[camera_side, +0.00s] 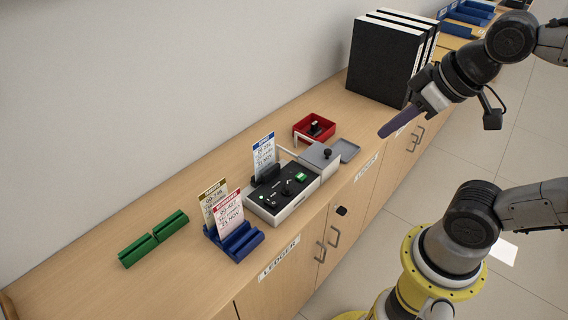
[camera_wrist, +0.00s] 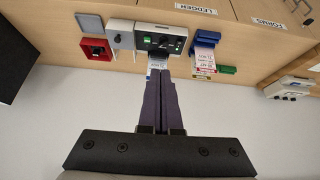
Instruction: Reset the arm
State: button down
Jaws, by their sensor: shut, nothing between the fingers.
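My gripper (camera_side: 391,127) is in the air at the right in the side view, out beyond the counter's front edge and above the floor. Its long dark purple fingers are together with nothing between them. In the wrist view my gripper (camera_wrist: 160,78) reaches up from the bottom, fingers side by side. Their tips overlap part of a blue-headed card in the picture. My arm is clear of the counter and touches nothing that I can see.
The wooden counter (camera_side: 110,265) holds a black-topped device (camera_side: 285,190) with a blue-headed card, a red tray (camera_side: 316,128), a blue card holder (camera_side: 240,243) with two cards, green holders (camera_side: 153,238) and black binders (camera_side: 383,60). A wall stands behind.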

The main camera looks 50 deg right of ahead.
jog(key=shift+s+f+g, duration=0.3)
jog(key=shift+s+f, duration=0.7)
jog(key=shift+f, duration=0.15)
